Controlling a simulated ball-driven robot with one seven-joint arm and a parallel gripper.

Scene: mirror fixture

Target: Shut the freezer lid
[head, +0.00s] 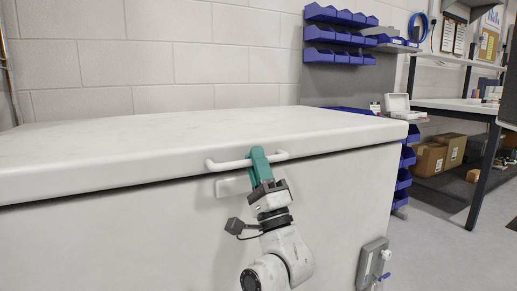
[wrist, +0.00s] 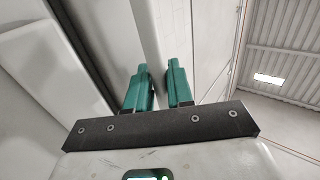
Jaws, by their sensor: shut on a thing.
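The white freezer lid (head: 130,140) lies flat, or nearly so, over the white freezer body (head: 100,245). A thin dark line runs under its front edge; I cannot tell whether the lid is fully seated. A white bar handle (head: 226,164) sticks out from the lid's front. My gripper (head: 258,157), with teal fingers, is shut on the handle near its middle. In the wrist view, the two teal fingers (wrist: 160,82) stand on either side of the pale handle bar, and part of the bar is hidden between them.
A grey latch box with a blue tap (head: 374,262) sits on the freezer's lower right front. Blue bins (head: 340,35) hang on the back wall. A workbench (head: 455,106) stands at right with cardboard boxes (head: 430,158) under it. The lid's top is clear.

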